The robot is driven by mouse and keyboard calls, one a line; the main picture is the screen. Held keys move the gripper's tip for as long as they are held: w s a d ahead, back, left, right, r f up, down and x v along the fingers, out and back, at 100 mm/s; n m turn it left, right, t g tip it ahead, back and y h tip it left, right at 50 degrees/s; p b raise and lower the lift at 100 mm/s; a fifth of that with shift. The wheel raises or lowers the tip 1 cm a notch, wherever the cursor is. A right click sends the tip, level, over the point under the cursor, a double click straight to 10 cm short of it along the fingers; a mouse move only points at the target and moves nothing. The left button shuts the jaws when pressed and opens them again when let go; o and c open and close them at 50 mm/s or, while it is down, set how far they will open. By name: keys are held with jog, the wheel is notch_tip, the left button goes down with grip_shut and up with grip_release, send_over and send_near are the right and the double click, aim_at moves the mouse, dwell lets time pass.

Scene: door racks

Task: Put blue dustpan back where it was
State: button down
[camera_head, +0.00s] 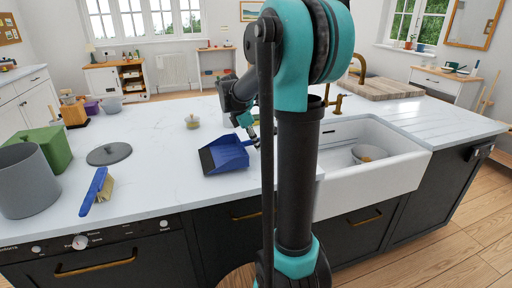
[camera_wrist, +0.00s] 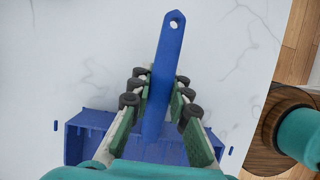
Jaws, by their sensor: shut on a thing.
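The blue dustpan (camera_head: 226,155) is over the white countertop in the head view, its dark open edge facing left. I cannot tell whether it touches the counter. My gripper (camera_head: 252,132) is at its handle side, partly hidden behind my arm. In the wrist view the dustpan's long handle (camera_wrist: 168,60), with a hole at its tip, runs between the two fingers of my gripper (camera_wrist: 160,98). The fingers are shut on the handle, and the pan lies partly hidden behind them. A blue brush (camera_head: 97,189) with tan bristles lies on the counter to the left.
A grey pot (camera_head: 27,182), a green box (camera_head: 48,147) and a grey lid (camera_head: 109,154) stand at the counter's left. A small jar (camera_head: 193,122) is behind the dustpan. A white sink (camera_head: 375,172) with a bowl (camera_head: 369,153) is right. The counter between brush and dustpan is clear.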

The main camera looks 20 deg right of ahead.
aim_at(244, 141)
jog(key=shift+f, duration=0.7)
jog(key=c, duration=1.4)
grip_release()
jog(key=shift+f, duration=0.1)
jog(key=shift+c, duration=0.2)
jog(key=v, duration=1.2)
